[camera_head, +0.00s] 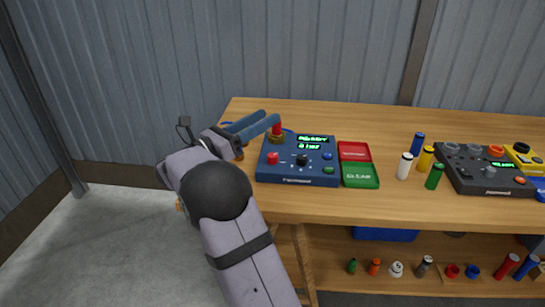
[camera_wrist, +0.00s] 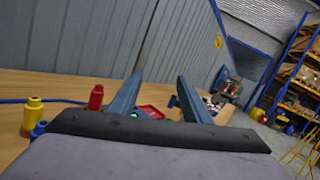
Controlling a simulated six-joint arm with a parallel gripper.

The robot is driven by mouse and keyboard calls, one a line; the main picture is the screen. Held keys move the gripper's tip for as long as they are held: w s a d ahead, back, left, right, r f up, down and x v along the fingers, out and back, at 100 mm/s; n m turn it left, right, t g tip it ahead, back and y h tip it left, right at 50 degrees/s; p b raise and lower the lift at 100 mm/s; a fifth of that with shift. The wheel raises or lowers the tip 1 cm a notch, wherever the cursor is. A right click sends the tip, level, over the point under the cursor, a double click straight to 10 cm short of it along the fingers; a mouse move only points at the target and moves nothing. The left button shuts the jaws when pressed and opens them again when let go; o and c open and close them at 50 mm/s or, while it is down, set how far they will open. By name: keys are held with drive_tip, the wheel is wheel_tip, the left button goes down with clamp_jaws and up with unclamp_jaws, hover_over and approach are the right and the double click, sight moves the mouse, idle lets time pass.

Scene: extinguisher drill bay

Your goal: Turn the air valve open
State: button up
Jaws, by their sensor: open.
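A blue control box (camera_head: 298,175) stands on the bench with lit green displays, a red button and a black knob. At its back left corner, a red handle (camera_head: 277,128) rises from a brass-coloured base; I take it for the air valve. My gripper (camera_head: 270,116) is open, its two blue fingers pointing right over the bench, with the nearer fingertip at the red handle. I cannot tell whether they touch. In the wrist view the fingers (camera_wrist: 160,78) are spread, and a red upright part (camera_wrist: 96,97) stands outside them, left of the left finger. Nothing shows gripped.
Red (camera_head: 354,151) and green (camera_head: 360,175) trays sit right of the box. Several small cylinders, including a white one (camera_head: 404,167), stand further right beside a dark console (camera_head: 485,172). The wooden bench (camera_head: 390,123) is clear behind the trays. A yellow bottle-like part (camera_wrist: 33,113) shows in the wrist view.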

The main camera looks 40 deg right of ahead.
sight(270, 158)
drive_tip(key=f+n+t, duration=0.1)
drive_tip(key=f, duration=0.3)
drive_tip(key=s+f+n+t+y, duration=0.1)
drive_tip(key=f+t, duration=0.1)
drive_tip(key=f, duration=0.2)
drive_tip(key=f+n+t, duration=0.2)
drive_tip(key=f, duration=0.2)
drive_tip(key=shift+s+a+y, duration=0.2)
drive_tip(key=shift+a+y, duration=0.15)
drive_tip(key=shift+y, duration=0.05)
drive_tip(key=shift+w+a+f+m+t+y, duration=0.1)
drive_tip(key=shift+w+f+m+t+y, duration=0.2)
drive_tip(key=shift+f, duration=0.25)
drive_tip(key=shift+w+a+f+m+t+y, duration=0.1)
drive_tip(key=shift+w+f+m+t+y, duration=0.1)
drive_tip(key=shift+f+t, duration=0.25)
drive_tip(key=shift+w+a+f+m, duration=0.1)
drive_tip(key=shift+w+f+m, duration=0.3)
drive_tip(key=shift+m, duration=0.4)
drive_tip(key=shift+s, duration=0.1)
drive_tip(key=shift+p+x, duration=0.3)
drive_tip(key=shift+x, duration=3.4)
drive_tip(key=shift+f, duration=0.2)
drive_tip(key=shift+c, duration=0.6)
drive_tip(key=c, duration=0.9)
